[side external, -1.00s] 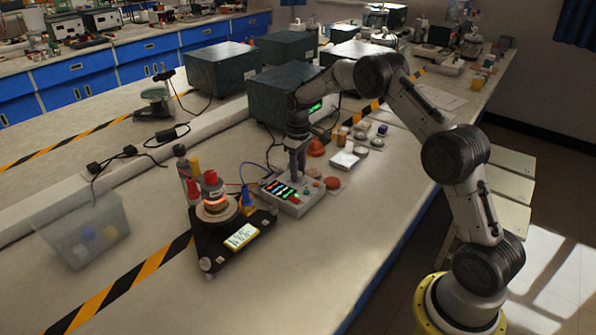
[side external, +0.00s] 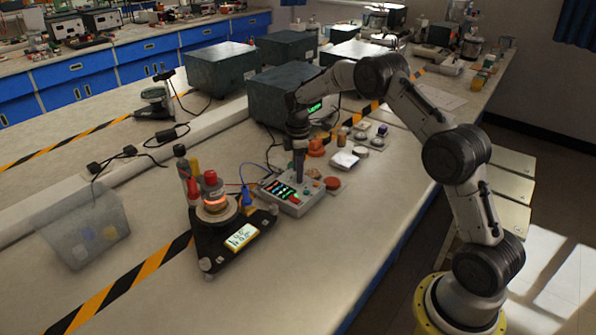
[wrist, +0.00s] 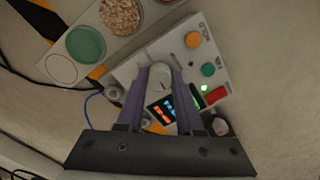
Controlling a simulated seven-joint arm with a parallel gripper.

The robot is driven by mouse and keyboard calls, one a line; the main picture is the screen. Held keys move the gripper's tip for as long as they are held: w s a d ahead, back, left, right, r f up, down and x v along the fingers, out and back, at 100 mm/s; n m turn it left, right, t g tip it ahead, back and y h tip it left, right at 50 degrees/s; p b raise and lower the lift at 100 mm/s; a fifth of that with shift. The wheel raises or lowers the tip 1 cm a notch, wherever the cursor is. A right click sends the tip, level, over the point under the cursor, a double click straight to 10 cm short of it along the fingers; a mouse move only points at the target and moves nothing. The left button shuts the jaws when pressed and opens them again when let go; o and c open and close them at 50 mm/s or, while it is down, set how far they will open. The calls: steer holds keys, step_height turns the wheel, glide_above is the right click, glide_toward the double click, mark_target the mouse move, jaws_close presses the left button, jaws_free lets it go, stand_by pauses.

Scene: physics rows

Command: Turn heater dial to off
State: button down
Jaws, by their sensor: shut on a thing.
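The pale grey control box (side external: 304,205) stands on the bench in the side external view, with a lit display on its top. It also shows in the wrist view (wrist: 233,80). The dial (wrist: 162,76) is a pale round knob with a small red mark, seen between my fingertips. My gripper (wrist: 161,72) points down onto the box and is shut on the dial; in the side external view my gripper (side external: 298,174) hides it. A black three-cornered device (side external: 213,252) beside the box has an orange-glowing ring (side external: 216,204) and a display.
On the box are an orange button (wrist: 193,39), a teal button (wrist: 208,70), a lit green lamp (wrist: 204,88) and a red switch (wrist: 217,95). Dark green cases (side external: 285,95) stand behind.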

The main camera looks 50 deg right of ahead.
steer(key=shift+r+n, duration=0.15)
steer(key=shift+n, duration=0.45)
steer(key=c, duration=0.5)
jaws_free()
steer(key=shift+c, duration=0.2)
step_height(320, 180, up, 14)
